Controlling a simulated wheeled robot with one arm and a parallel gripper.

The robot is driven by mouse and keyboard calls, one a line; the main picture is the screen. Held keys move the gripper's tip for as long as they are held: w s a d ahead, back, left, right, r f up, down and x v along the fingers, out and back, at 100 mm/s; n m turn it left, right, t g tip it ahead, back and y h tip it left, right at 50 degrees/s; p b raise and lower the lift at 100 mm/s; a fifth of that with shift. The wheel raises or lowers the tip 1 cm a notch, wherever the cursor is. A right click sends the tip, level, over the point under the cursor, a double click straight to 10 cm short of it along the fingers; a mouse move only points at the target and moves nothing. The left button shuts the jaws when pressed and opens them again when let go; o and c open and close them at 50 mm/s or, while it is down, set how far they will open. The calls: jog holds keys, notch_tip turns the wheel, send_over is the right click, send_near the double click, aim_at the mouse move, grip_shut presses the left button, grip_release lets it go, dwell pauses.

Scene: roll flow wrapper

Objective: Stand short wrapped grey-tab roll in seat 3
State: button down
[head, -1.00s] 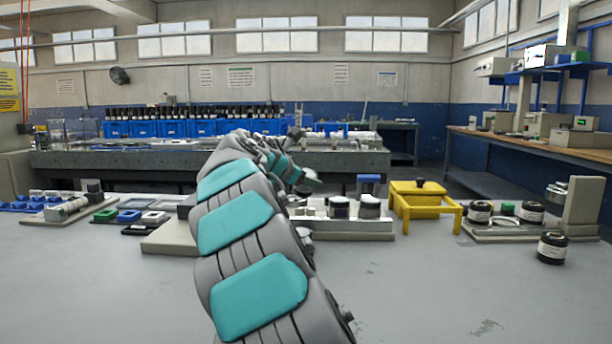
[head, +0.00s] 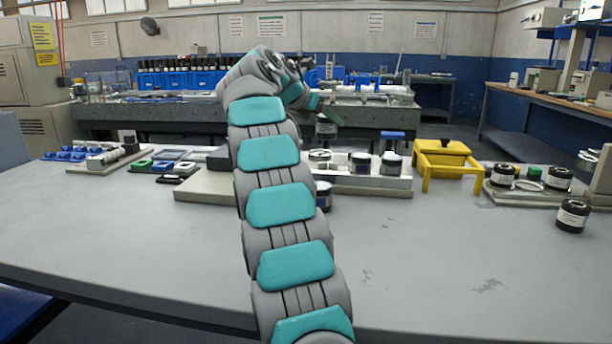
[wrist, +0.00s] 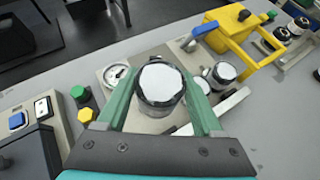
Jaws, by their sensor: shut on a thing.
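My gripper (wrist: 160,82) is shut on a short dark roll with a white top (wrist: 160,84), which stands upright between the two green fingers. The held roll (head: 325,129) also shows in the head view, hanging in the air above the seat block. No grey tab on it can be made out. The pale seat block (head: 385,188) carries rolls, among them a dark one (head: 361,163) and one with a white top (head: 391,164). Seat numbers are not readable. In the wrist view another roll (wrist: 222,74) stands right of the held one.
A yellow stand (head: 448,162) is right of the block. A dark roll (head: 573,216) stands on the table at the right. Another roll (head: 323,196) stands before the block, partly behind my arm. A gauge (wrist: 117,74) lies left of the held roll.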

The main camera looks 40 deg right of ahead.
jog(key=shift+s+f, duration=0.2)
jog(key=shift+f, duration=0.55)
jog(key=shift+d+f, duration=0.1)
jog(key=shift+f, duration=4.3)
jog(key=shift+f, duration=0.1)
jog(key=shift+c, duration=0.2)
grip_release()
jog(key=w+v, duration=0.1)
jog(key=v, duration=1.1)
jog(key=shift+s+r, duration=0.2)
jog(key=shift+s, duration=0.15)
